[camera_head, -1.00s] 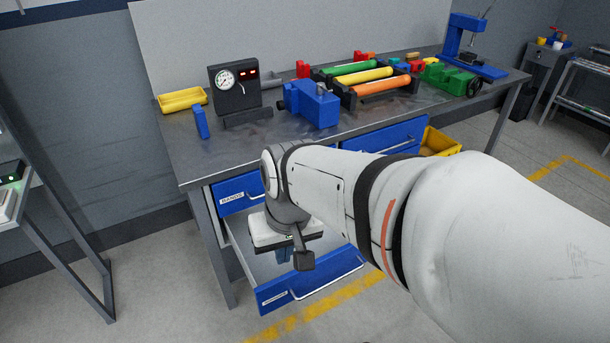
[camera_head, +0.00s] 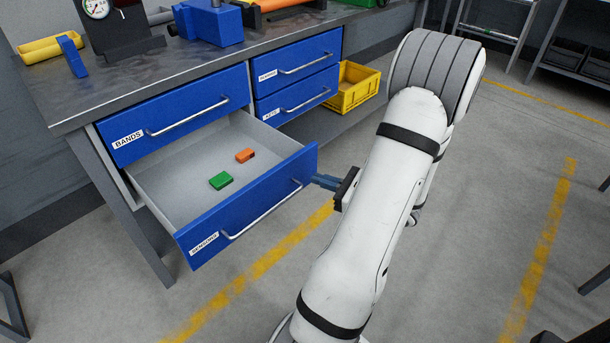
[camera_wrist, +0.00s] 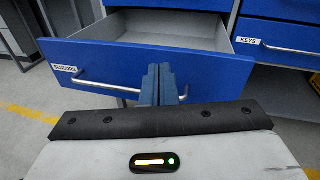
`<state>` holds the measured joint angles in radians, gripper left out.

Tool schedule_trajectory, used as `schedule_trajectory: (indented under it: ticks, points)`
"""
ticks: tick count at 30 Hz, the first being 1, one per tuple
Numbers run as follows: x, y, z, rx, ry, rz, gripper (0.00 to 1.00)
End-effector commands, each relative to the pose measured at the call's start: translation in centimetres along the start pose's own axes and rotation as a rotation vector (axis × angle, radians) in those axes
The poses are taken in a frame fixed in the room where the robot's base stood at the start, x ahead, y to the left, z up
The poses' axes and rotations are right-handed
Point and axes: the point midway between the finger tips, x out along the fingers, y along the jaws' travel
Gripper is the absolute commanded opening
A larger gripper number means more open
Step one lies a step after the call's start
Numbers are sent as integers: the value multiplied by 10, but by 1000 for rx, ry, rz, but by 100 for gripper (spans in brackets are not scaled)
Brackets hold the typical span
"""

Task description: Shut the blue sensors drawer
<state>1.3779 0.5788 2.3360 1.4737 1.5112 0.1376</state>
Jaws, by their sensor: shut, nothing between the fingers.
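The blue sensors drawer (camera_head: 250,207) is pulled out at the lower left of the workbench, with a silver bar handle (camera_head: 262,212) on its front. A green block (camera_head: 221,181) and an orange block (camera_head: 245,156) lie inside it. My gripper (camera_head: 318,181) is shut and empty at the right end of the drawer front. In the wrist view the closed fingers (camera_wrist: 160,84) point at the drawer front (camera_wrist: 110,66), overlapping the right part of its handle. I cannot tell whether the fingertips touch it.
The bands drawer (camera_head: 180,115) above is closed, as are two blue drawers to the right, including the keys drawer (camera_head: 298,94). A yellow bin (camera_head: 355,88) sits on the lower shelf. The floor in front is clear, with yellow lines.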

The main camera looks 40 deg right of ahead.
Motion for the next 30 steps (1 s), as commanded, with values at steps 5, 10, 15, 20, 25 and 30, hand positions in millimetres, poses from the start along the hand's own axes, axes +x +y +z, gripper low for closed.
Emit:
schedule_trajectory:
  ticks: [5, 10, 15, 20, 25, 30]
  points:
    - [-40, -33, -41, 85, -59, -204, 0]
    - [-40, -41, -45, 99, -71, -244, 0]
    - [-14, -46, -44, 97, -71, -238, 0]
    - [20, -54, -42, 96, -69, -236, 0]
    - [53, -62, -40, 97, -69, -237, 0]
    - [76, -69, -38, 96, -70, -239, 0]
